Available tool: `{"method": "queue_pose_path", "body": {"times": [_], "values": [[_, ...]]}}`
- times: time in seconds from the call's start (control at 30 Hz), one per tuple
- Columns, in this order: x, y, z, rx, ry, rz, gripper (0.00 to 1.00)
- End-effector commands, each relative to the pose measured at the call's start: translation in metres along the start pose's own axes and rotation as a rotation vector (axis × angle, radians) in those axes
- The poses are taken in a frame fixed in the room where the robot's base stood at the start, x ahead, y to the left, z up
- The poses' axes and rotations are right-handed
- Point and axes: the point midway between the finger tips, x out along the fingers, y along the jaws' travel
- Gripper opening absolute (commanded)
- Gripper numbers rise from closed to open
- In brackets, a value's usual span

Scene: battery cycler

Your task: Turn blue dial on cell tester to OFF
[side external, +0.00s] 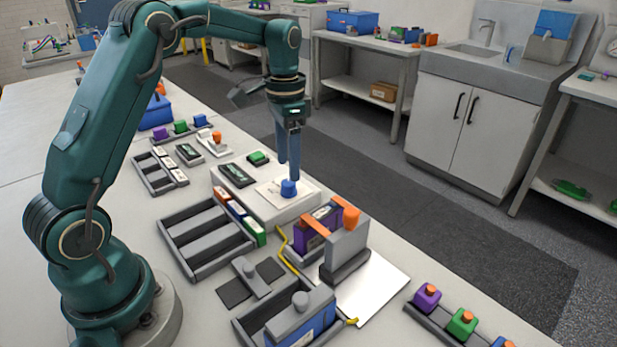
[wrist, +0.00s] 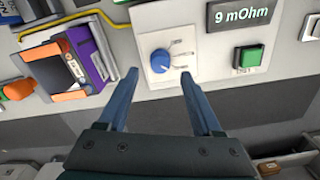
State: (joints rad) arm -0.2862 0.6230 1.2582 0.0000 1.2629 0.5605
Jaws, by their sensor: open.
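The cell tester is a white box (side external: 262,206) on the bench, with a dark display (wrist: 240,14) reading "9 mOhm" in the wrist view. Its blue dial (wrist: 160,61) sits on a white plate with several marks fanning out to its right. The marks' labels are too small to read. The dial also shows in the side view (side external: 288,188). My gripper (wrist: 160,88) is open and empty, its two blue fingers apart on either side of the dial in the wrist view. In the side view, my gripper (side external: 288,172) points down at the dial; I cannot tell whether it touches.
A green button (wrist: 250,59) is right of the dial. A purple cell in an orange-and-grey holder (wrist: 75,65) stands to the left. A grey slotted tray (side external: 205,240) and a blue cell in a grey holder (side external: 300,320) are nearby. The bench edge lies close beyond the tester.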

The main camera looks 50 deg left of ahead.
Motion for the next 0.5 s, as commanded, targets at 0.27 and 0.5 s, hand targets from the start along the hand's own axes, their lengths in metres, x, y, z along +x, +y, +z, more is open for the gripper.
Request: {"method": "queue_pose_path", "body": {"times": [0.27,0.5], "values": [[0.034,0.000,0.001,-0.002,0.000,-0.001,0.67],[0.045,0.000,0.001,-0.002,0.004,-0.004,0.67]]}}
